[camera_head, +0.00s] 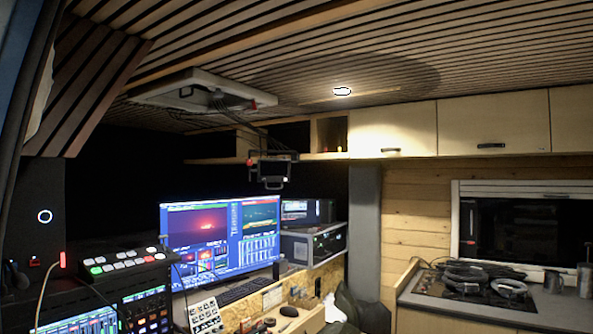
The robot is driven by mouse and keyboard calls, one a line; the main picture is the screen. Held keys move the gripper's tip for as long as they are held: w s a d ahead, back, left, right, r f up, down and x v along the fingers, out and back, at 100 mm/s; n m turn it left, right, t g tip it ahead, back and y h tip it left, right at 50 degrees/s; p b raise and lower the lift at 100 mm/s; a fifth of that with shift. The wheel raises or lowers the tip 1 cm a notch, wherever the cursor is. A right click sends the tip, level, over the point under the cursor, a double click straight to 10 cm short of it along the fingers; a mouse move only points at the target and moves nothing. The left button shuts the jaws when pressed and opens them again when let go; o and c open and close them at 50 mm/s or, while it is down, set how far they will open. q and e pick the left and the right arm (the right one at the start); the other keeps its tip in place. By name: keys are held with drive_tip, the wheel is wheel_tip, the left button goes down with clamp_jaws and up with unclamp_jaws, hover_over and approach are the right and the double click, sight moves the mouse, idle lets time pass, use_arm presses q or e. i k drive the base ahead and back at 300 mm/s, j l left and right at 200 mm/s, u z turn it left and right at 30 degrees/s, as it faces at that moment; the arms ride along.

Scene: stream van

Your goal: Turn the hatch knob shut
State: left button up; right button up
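A white-framed hatch (160,101) is set in the slatted ceiling at the upper left of centre. A small dark fitting (186,92) sits on its left part, and a small red spot (253,105) shows at its right end. I cannot tell which of these is the knob or how it is turned. Cables hang from the hatch area down to a dark device (270,170) below it. Neither of my grippers shows in the head view.
A wide monitor (220,238) and a switcher panel (125,260) stand below the hatch. Wooden cabinets (392,130) line the upper right. The space just beneath the hatch holds the hanging cables.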

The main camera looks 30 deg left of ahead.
sight(217, 94)
drive_tip(key=i+u, duration=0.9)
drive_tip(key=i+l+u, duration=0.25)
drive_tip(key=i+u, duration=0.15)
drive_tip(key=i, duration=0.05)
